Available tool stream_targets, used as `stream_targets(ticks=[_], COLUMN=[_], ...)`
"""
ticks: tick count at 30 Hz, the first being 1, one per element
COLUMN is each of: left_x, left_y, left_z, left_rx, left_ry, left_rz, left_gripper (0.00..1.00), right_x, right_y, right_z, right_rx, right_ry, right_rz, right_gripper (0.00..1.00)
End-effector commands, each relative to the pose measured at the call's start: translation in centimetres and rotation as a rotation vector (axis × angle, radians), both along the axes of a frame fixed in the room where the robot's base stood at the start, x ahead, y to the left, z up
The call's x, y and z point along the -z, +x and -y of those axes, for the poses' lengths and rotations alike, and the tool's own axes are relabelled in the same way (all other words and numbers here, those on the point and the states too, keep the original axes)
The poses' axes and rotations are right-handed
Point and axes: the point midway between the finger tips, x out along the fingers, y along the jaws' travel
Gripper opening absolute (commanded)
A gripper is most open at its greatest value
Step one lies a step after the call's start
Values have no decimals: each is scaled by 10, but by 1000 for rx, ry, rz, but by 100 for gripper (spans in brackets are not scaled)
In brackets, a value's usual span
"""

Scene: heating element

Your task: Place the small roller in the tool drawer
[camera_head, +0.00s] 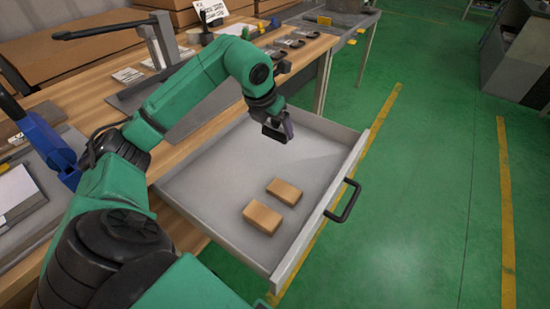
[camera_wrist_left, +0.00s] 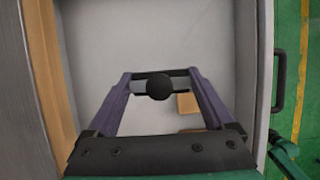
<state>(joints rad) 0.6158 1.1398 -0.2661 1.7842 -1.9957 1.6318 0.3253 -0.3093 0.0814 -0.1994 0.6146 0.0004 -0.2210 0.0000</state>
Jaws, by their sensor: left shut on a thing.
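My left gripper (camera_head: 281,130) hangs over the inside of the open tool drawer (camera_head: 222,157), toward its far part. In the left wrist view its two purple fingers are shut on the small roller (camera_wrist_left: 159,87). The roller shows a dark round end and grey parts across the fingertips. It is held over the pale drawer floor; I cannot tell its exact height. In the head view the roller is mostly hidden by the gripper.
Two brown blocks (camera_head: 262,217) (camera_head: 284,191) lie in the near part of the drawer. The drawer's black handle (camera_head: 345,201) sticks out at the right. A wooden workbench (camera_head: 99,107) with tools stands behind. The drawer floor around the blocks is bare.

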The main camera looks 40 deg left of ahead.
Motion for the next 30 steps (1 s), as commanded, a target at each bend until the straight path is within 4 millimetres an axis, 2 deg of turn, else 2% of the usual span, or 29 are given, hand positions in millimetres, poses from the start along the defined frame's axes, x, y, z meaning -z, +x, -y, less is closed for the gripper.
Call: stream_targets(ticks=[1,6,10,15,24,25,26,30], left_x=[21,68,85,116,121,121,120,120], left_y=[-1,-1,0,0,1,1,1,1], left_z=[0,0,0,0,0,0,0,0], left_rx=[0,0,0,1,1,1,1,1], left_ry=[1,-1,-1,-2,0,0,0,0], left_rz=[-7,-4,0,-1,2,1,1,1], left_gripper=[35,35,35,35,35,94,100,100], right_x=[5,8,7,8,11,10,10,10], right_y=[-4,1,12,13,12,12,11,10], right_z=[0,-1,-2,-3,-3,-3,-3,-3], right_rx=[0,0,0,0,-1,-1,0,-1], right_ry=[-1,0,3,5,4,4,4,5], right_rz=[-7,1,19,21,20,20,19,16], right_gripper=[48,48,48,48,48,48,48,48])
